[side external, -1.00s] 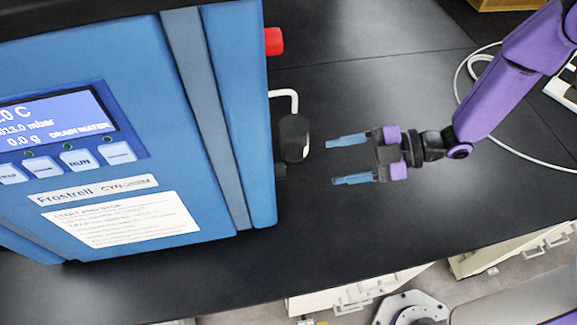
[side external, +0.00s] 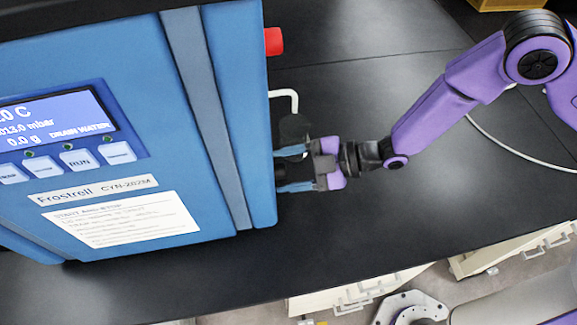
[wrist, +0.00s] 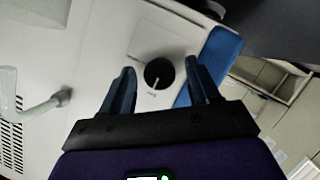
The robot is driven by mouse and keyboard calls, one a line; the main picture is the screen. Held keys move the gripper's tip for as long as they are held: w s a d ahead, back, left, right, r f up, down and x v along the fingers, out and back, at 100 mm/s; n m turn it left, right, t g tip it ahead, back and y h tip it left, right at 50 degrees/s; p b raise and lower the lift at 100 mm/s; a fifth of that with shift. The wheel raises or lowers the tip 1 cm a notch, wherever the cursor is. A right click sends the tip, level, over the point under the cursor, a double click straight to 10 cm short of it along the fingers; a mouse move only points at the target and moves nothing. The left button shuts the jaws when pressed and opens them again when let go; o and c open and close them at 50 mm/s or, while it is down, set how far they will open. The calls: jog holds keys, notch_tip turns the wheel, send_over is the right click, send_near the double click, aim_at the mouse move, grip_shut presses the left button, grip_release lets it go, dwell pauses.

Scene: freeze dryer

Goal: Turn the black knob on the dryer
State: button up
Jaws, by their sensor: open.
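The black knob (wrist: 158,73) shows in the wrist view as a dark round dial with a white pointer line, set on the dryer's pale side panel. My gripper (wrist: 160,67) is open, with one blue finger to either side of the knob in that view. In the side view, my gripper (side external: 278,171) is close against the right side of the blue dryer (side external: 245,120), its two fingers spread one above the other. The knob is hard to make out there. I cannot tell whether the fingers touch it.
A dark rounded part (side external: 294,129) and a white bent pipe (side external: 285,94) stick out beside my upper finger. A red part (side external: 274,41) sits higher on the dryer's side. The black bench top (side external: 370,90) is mostly clear, with a white cable (side external: 520,152) at the right.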

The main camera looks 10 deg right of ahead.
jog(key=c, duration=1)
jog(key=shift+c, duration=0.2)
jog(key=shift+w+f+m+g+y, duration=0.15)
jog(key=shift+m+g, duration=1.15)
jog(key=shift+m, duration=0.7)
jog(key=shift+w+r+m+g+y, duration=0.1)
jog(key=shift+w+m+g, duration=0.1)
jog(key=shift+m+g, duration=1.45)
jog(key=shift+w+f+m+g+y, duration=0.15)
jog(key=shift+m+g, duration=0.8)
jog(key=shift+m, duration=1.4)
